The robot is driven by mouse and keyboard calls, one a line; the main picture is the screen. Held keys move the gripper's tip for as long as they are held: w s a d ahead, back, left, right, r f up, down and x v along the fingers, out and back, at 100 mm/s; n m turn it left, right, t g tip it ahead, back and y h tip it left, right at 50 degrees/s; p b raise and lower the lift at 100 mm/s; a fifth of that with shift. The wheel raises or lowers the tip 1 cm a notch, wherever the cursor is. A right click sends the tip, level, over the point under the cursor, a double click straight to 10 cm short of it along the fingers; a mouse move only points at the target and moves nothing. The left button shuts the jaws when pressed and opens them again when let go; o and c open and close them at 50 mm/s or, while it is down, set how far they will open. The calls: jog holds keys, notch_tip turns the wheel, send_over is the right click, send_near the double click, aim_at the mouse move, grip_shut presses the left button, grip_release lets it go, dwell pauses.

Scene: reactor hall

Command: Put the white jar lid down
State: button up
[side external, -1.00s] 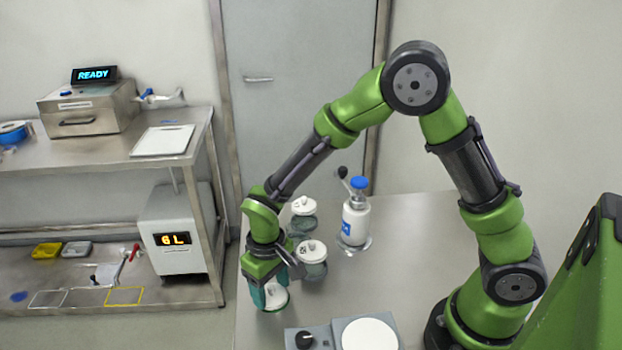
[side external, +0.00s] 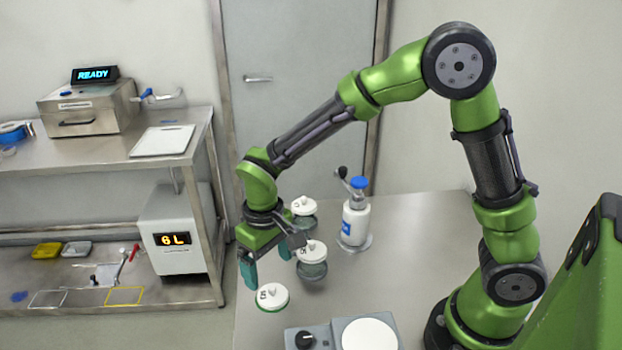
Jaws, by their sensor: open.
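A white jar lid (side external: 272,295) with a small knob, dark marks and a green rim lies flat, knob up, on the grey table near its left edge. No jar body shows under it. My gripper (side external: 267,271) is open and empty just above and behind the lid, its teal fingers apart and clear of it. Two glass jars with white lids stand behind: the nearer jar (side external: 312,268) close to the right of my gripper, the farther jar (side external: 304,220) partly hidden by it.
A white bottle with a blue cap (side external: 356,222) stands to the right of the jars. A grey device with a round white plate (side external: 370,336) and a black knob sits at the front. The table (side external: 420,235) is clear on the right. A steel shelf bench (side external: 110,155) stands at the left.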

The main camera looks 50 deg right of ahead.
aim_at(271, 287)
jog(key=s+d+r+m+t+y, duration=0.1)
jog(key=s+d+r, duration=0.1)
jog(key=r, duration=0.4)
jog(key=s+d+r+t, duration=0.1)
jog(key=s+d+r, duration=0.15)
jog(key=r, duration=0.35)
jog(key=s+d+r+m+t, duration=0.1)
jog(key=s+d+r+t, duration=0.1)
jog(key=s+d, duration=0.1)
jog(key=s+d+r+m+t+y, duration=0.1)
jog(key=s+d+r+m+t, duration=0.1)
jog(key=s, duration=0.3)
jog(key=shift+s+d+r+t, duration=0.25)
jog(key=shift+d+r+t, duration=0.15)
jog(key=shift+t, duration=0.2)
